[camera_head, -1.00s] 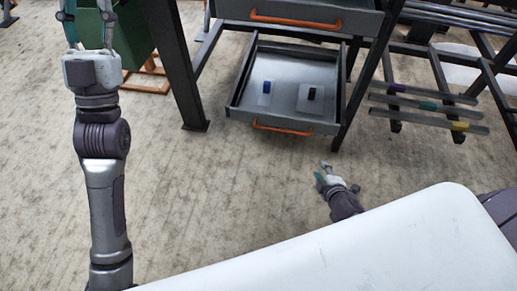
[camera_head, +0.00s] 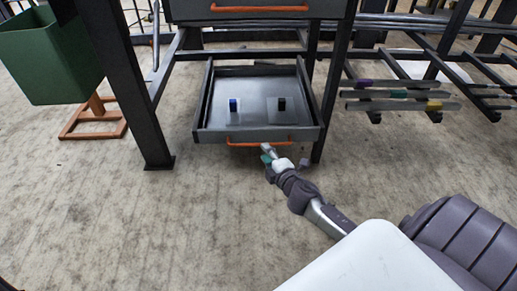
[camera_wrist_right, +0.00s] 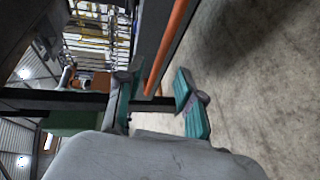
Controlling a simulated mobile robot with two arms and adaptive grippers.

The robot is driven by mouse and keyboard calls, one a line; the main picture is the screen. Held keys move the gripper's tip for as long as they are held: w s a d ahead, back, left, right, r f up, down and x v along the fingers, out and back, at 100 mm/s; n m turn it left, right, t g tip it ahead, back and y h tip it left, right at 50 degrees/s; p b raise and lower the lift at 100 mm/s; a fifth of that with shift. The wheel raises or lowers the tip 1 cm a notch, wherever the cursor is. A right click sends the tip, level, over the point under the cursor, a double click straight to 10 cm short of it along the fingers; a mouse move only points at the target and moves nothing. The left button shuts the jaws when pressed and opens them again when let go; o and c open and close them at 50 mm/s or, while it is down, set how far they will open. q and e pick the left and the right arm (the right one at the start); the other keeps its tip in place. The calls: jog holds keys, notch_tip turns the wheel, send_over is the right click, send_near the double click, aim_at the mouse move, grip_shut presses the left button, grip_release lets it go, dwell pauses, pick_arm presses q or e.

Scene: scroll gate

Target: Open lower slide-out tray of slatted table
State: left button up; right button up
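The lower tray (camera_head: 205,110) of the slatted table is slid out below the upper drawer. It has grey walls, and an orange bar handle (camera_head: 258,143) runs along its front. My right gripper (camera_head: 268,153) is at the right part of this handle in the head view. In the right wrist view my right gripper (camera_wrist_right: 155,95) is open, with teal pads, and the orange handle (camera_wrist_right: 166,50) reaches between its fingers. I cannot tell whether a finger touches it. My left gripper is not in view.
The upper drawer (camera_head: 260,12) is above. A dark table leg (camera_head: 125,85) and a green bin (camera_head: 45,60) stand left. Bars (camera_head: 400,105) lie right. The floor in front is clear.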

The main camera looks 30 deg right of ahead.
aim_at(259, 144)
jog(key=b+x, duration=0.2)
jog(key=x, duration=0.4)
jog(key=shift+w, duration=0.2)
grip_shut()
